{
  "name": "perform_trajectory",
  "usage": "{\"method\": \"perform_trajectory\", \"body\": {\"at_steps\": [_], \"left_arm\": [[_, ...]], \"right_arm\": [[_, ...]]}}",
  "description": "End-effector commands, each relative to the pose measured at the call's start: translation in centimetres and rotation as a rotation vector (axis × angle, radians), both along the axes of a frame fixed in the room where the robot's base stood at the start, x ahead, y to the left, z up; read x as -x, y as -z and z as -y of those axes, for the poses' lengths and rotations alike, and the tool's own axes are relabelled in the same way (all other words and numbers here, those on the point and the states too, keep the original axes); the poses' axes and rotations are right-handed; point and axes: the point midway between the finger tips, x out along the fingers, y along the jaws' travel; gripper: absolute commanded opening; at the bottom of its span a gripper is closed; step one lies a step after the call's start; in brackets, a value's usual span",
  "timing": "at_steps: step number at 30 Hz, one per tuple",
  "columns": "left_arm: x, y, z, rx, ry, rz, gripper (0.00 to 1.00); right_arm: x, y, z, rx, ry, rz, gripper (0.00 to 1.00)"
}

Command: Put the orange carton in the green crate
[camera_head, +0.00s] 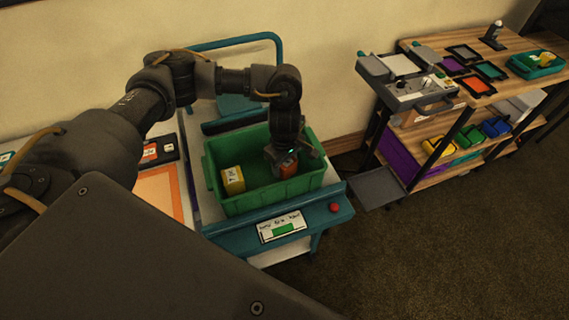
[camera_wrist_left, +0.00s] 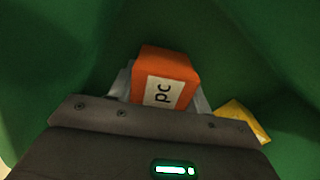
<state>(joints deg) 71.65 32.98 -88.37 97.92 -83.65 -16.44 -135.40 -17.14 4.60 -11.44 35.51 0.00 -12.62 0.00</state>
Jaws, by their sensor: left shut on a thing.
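The green crate (camera_head: 262,202) stands on a white and teal cart in the head view, and its green walls (camera_wrist_left: 50,60) surround the left wrist view. My left gripper (camera_head: 284,160) reaches down into the right part of the crate. It is shut on the orange carton (camera_head: 289,168), which shows between the fingers in the left wrist view (camera_wrist_left: 168,68) with a white label. I cannot tell whether the carton touches the crate floor. My right gripper is not in view.
A yellow carton (camera_head: 233,180) is in the crate's left part. A cart panel (camera_head: 280,228) with a label and a red button is in front of the crate. A wooden shelf (camera_head: 455,140) with trays stands at right. Open floor (camera_head: 440,250) lies at lower right.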

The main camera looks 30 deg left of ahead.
Motion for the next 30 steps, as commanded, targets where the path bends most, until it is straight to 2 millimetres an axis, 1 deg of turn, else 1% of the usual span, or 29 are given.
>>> {"method": "perform_trajectory", "body": {"at_steps": [1,2,6,14,17,19,23,30], "left_arm": [[0.0,0.3,0.0,0.0,0.0,0.0,0.24],[0.0,0.2,0.0,0.0,0.0,0.0,0.51],[0.0,0.2,0.0,0.0,0.0,0.0,0.7],[0.0,0.1,0.0,0.0,0.0,0.0,0.71],[0.0,-0.3,0.0,0.0,0.0,0.0,0.71],[-0.1,-0.9,0.0,0.0,0.002,0.003,0.71],[-0.2,-3.2,0.0,-0.001,0.003,0.006,0.71],[-0.1,-8.1,0.0,-0.001,0.002,0.006,0.71]], "right_arm": [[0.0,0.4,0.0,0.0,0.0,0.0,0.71],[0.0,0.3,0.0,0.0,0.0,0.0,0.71],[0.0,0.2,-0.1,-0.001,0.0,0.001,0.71],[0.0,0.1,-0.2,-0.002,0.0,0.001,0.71],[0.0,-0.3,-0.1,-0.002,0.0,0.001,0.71],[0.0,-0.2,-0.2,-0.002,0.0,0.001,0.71],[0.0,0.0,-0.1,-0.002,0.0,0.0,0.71],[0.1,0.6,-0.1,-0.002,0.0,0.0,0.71]]}}
